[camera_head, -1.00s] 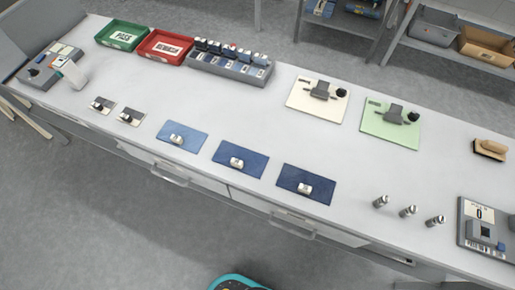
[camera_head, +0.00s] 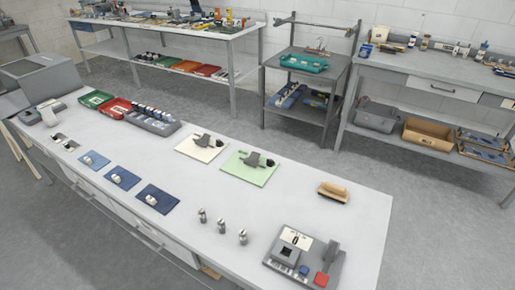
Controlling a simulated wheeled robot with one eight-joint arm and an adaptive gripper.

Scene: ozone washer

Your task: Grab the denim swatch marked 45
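Three square blue denim swatches lie in a row along the near edge of the white table in the head view: a light blue one (camera_head: 100,161), a mid blue one (camera_head: 129,177) and a dark navy one (camera_head: 167,199). Each has a small whitish metal piece or tag on it. Any number on them is too small to read, so I cannot tell which is marked 45. The swatches lie flat and apart from each other. My gripper is not in view.
The white table (camera_head: 210,185) also holds green (camera_head: 94,98) and red (camera_head: 116,107) trays, a grey rack (camera_head: 155,124), cream (camera_head: 200,148) and green (camera_head: 250,168) boards, metal cylinders (camera_head: 222,226), a brush (camera_head: 332,193) and a grey device (camera_head: 303,257). Benches stand behind.

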